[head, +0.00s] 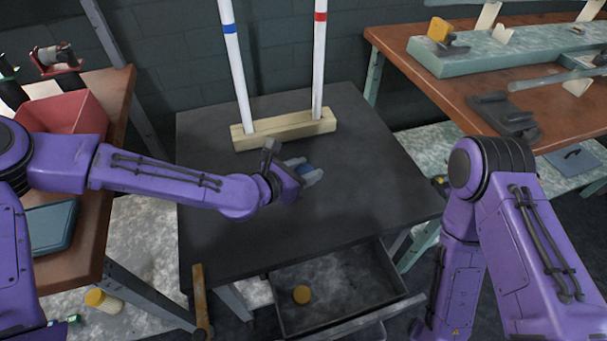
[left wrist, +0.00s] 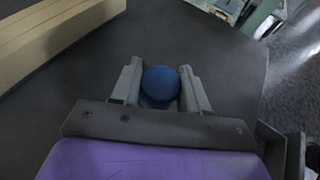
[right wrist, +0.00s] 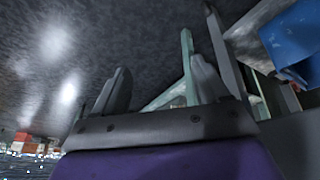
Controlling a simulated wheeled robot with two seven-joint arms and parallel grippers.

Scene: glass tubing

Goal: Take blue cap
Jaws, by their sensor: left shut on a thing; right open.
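The blue cap (left wrist: 161,84) is a round blue piece seen between the two fingers of my left gripper (left wrist: 161,90) in the left wrist view. The fingers are shut on it from both sides. In the head view the cap (head: 304,169) shows as a small blue patch at my left gripper (head: 308,174), over the dark table (head: 360,180) and in front of the wooden block. I cannot tell whether the cap touches the tabletop. My right gripper (right wrist: 155,88) is open and empty in the right wrist view. It is hidden in the head view.
A wooden block (head: 285,128) holds two white tubes, one with a blue band (head: 229,29), one with a red band (head: 320,17). Workbenches stand left and right. The table's right side is clear.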

